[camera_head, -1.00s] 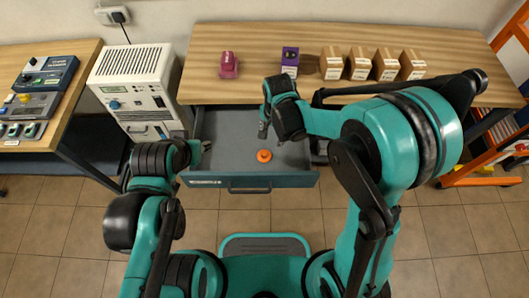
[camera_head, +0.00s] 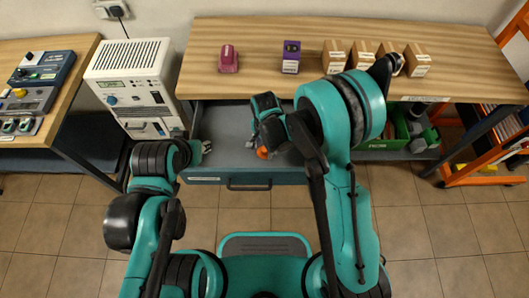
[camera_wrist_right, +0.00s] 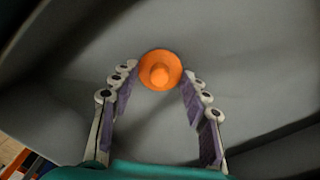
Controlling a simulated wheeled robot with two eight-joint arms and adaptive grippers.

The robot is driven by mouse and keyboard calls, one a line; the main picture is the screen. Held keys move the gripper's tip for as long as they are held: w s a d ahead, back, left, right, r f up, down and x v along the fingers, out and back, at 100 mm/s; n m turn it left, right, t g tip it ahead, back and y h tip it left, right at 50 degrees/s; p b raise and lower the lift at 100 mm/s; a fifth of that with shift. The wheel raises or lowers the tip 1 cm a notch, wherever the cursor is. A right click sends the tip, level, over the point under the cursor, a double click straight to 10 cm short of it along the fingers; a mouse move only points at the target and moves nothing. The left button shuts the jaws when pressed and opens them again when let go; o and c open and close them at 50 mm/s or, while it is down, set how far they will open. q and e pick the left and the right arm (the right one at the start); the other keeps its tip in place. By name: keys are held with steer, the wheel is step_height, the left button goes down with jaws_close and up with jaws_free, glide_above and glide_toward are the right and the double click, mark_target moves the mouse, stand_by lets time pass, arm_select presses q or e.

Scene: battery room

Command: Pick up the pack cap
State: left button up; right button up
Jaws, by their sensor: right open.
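The pack cap is a round orange piece with a raised knob in the open drawer. It shows in the head view (camera_head: 263,153), partly hidden by my right gripper, and in the right wrist view (camera_wrist_right: 160,70). My right gripper (camera_wrist_right: 160,82) is open, with its two fingers on either side of the cap near the fingertips; I cannot tell whether they touch it. In the head view the right gripper (camera_head: 264,150) is down in the drawer. My left gripper (camera_head: 206,147) is at the drawer's left side; its jaws are too small to read.
The grey drawer (camera_head: 226,126) is pulled out under the wooden bench (camera_head: 255,75). On the bench stand a pink item (camera_head: 228,60), a purple box (camera_head: 291,57) and several cardboard boxes (camera_head: 416,60). A green bin (camera_head: 386,143) is below right. A white power unit (camera_head: 130,85) stands left.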

steer(key=shift+r, duration=0.1)
steer(key=c, duration=0.9)
steer(key=shift+r, duration=0.1)
